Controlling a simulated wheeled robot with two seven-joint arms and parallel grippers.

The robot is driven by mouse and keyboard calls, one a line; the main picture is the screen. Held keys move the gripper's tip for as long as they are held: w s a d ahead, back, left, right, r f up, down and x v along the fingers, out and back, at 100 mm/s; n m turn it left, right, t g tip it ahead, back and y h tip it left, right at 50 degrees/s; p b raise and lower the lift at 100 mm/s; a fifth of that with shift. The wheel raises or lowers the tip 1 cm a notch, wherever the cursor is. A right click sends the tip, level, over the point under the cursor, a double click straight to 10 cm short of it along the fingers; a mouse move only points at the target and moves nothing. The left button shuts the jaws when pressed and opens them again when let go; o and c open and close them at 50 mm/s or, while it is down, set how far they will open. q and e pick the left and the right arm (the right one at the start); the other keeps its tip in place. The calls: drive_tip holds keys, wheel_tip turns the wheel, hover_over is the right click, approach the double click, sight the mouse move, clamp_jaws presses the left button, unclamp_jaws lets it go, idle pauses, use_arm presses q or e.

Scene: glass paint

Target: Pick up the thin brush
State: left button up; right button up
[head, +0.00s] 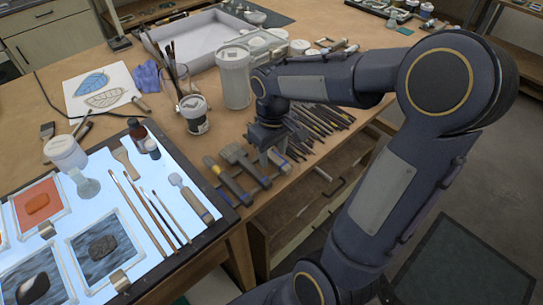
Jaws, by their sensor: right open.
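Several thin brushes lie side by side on the lit panel; one long thin brush (140,213) is at the left of the group. Shorter thin brushes (171,216) lie just to its right. I cannot tell which one is the task's thin brush. My right gripper (270,160) points down over the wooden table, above the wide flat brushes (233,180), to the right of the lit panel. It is open, with nothing seen in it. Its fingertips are small and partly dark against the tools. My left gripper is out of view.
A row of pencil-like tools (318,122) lies right of the gripper. Open drawers (300,210) lie below the table edge.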

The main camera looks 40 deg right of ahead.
sight(272, 157)
clamp_jaws()
drive_tip(key=shift+r, duration=0.55)
wheel_tip(272, 157, up, 3)
drive_tip(key=shift+a+f, duration=0.15)
drive_tip(key=shift+f, duration=0.05)
drive_tip(key=s+a+r+b, duration=0.1)
drive_tip(key=s+a+r, duration=0.7)
drive_tip(key=a, duration=0.3)
drive_tip(key=shift+a+r, duration=0.2)
drive_tip(key=shift+r, duration=0.5)
